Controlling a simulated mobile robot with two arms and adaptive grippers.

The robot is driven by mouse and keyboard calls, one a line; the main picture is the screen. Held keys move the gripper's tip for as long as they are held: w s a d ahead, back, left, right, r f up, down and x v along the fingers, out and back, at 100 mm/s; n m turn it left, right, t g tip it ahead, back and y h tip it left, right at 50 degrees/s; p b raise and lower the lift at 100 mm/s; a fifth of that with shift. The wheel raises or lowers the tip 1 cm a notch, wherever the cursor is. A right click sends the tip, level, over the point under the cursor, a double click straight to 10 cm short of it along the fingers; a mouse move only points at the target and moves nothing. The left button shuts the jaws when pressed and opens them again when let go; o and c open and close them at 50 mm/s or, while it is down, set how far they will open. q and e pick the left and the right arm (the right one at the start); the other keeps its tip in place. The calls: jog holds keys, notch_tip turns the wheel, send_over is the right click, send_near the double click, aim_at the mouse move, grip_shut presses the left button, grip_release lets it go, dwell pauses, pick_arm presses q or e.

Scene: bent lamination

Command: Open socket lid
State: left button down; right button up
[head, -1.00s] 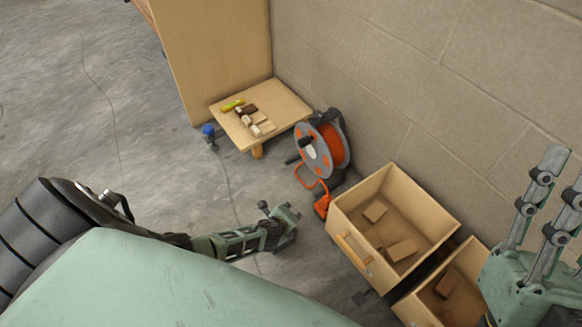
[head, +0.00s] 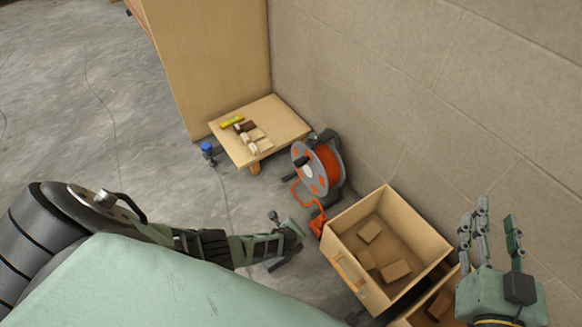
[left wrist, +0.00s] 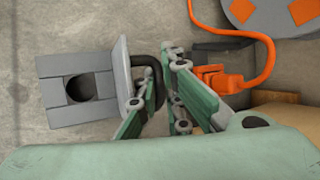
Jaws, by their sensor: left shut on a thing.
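The grey socket (left wrist: 80,90) with a round dark hole shows in the left wrist view, on the concrete floor. Its grey lid (left wrist: 122,80) stands up at the socket's right side, clear of the hole. A black curved handle (left wrist: 152,66) is at the lid's right face. My left gripper (left wrist: 158,80) is shut on this handle, though its fingers partly hide the contact. In the head view the left gripper (head: 294,236) is low over the floor, and the socket is mostly hidden there. My right gripper (head: 498,214) is raised at the right, open and empty.
An orange cable reel (head: 322,168) stands by the wall; its orange plug (left wrist: 212,76) lies near the left gripper. An open wooden box (head: 345,262) with several blocks is to the right. A low wooden table (head: 285,118) stands behind.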

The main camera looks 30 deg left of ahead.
pick_arm(q)
jog(key=shift+w+d, duration=0.35)
jog(key=shift+w, duration=0.25)
pick_arm(e)
jog(key=shift+d+f, duration=0.1)
jog(key=shift+f, duration=0.35)
pick_arm(q)
jog(key=shift+w+a, duration=0.1)
pick_arm(e)
jog(key=shift+f, duration=0.15)
dwell(0.8)
pick_arm(q)
jog(key=c, duration=2.2)
grip_release()
jog(key=shift+r, duration=0.2)
jog(key=v, duration=1)
jog(key=shift+s+f, duration=0.2)
jog(key=shift+s, duration=0.2)
jog(key=shift+a+v, duration=0.2)
jog(key=shift+v, duration=0.75)
pick_arm(e)
jog(key=shift+w+g, duration=0.2)
jog(key=shift+g, duration=0.1)
pick_arm(q)
jog(key=shift+s, duration=0.1)
